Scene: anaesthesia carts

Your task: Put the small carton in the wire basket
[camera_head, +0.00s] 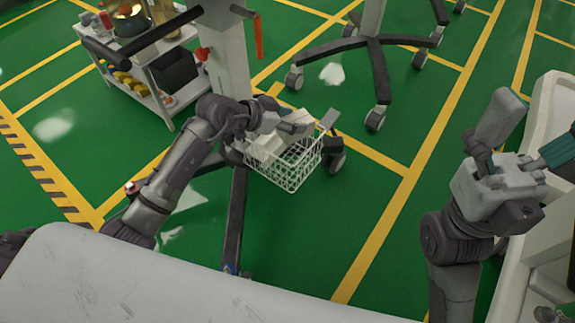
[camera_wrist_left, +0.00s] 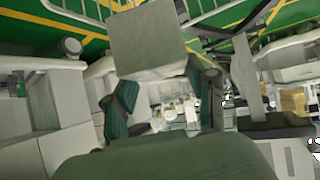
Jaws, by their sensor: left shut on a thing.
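The small carton (camera_wrist_left: 150,42) is a plain grey box at the top middle of the left wrist view. My left gripper (camera_head: 303,128) is shut on it, with a dark green finger at each side of its lower end. The wire basket (camera_head: 291,172) is white and hangs low at the foot of a stand in the head view. My left gripper is over the basket's upper edge. I cannot tell whether the carton is inside the rim. My right gripper (camera_head: 557,150) is at the right edge, far from the basket, its fingers partly cut off.
A pale block (camera_head: 264,147) shows at the basket's back left. A wheeled base (camera_head: 376,68) stands behind. A trolley (camera_head: 160,75) with goods is at the upper left. A pale surface (camera_head: 130,285) fills the near left. The green floor (camera_head: 335,225) right of the basket is clear.

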